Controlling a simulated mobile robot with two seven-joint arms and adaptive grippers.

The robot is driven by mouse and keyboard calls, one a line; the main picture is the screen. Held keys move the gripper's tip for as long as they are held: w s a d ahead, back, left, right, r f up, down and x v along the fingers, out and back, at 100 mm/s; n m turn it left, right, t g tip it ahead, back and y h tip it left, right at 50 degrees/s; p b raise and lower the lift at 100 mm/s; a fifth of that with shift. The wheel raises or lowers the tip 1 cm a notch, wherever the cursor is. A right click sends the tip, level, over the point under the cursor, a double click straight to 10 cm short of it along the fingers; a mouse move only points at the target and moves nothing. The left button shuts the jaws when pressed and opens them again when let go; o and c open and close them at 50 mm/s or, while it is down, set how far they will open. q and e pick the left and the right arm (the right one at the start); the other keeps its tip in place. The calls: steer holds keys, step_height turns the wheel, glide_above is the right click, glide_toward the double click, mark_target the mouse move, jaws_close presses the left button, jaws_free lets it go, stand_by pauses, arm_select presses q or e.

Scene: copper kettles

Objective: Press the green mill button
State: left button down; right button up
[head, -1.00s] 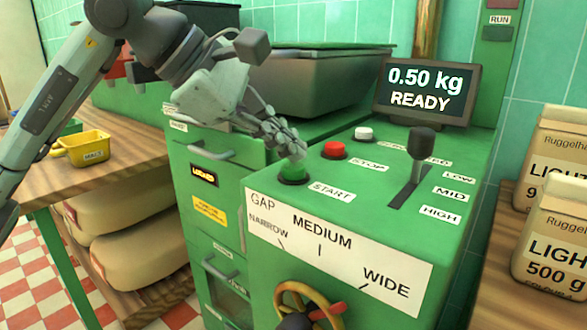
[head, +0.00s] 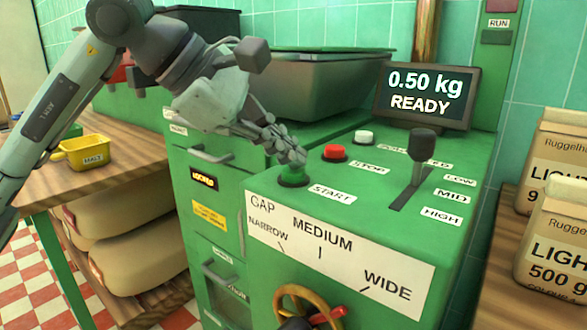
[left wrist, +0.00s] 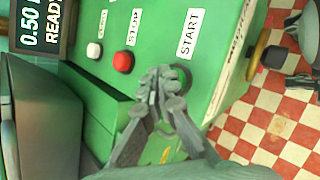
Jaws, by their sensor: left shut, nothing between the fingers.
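The green button (head: 294,174) sits in a dark ring on the green mill's top panel (head: 370,205), beside the START label (head: 332,194). My left gripper (head: 294,157) is shut and empty, its fingertips right over the button in the head view and covering part of it. I cannot tell whether they touch it. In the left wrist view the shut fingertips (left wrist: 167,82) hide most of the button, with only part of the dark ring showing. The display (head: 424,95) reads 0.50 kg READY.
A red button (head: 335,152) and a white button (head: 364,137) stand just behind. A black-knobbed lever (head: 422,147) rises to the right. A metal hopper (head: 320,85) stands behind the panel. A yellow MALZ scoop (head: 85,153) lies on the wooden table at left.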

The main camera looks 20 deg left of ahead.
mark_target(288, 171)
arm_select(q)
steer(key=shift+f, duration=0.25)
steer(key=shift+r, duration=0.15)
steer(key=shift+r+p, duration=0.55)
steer(key=shift+r, duration=0.25)
step_height(288, 171, up, 5)
steer(key=p, duration=0.4)
steer(key=shift+r, duration=0.1)
stand_by(0.8)
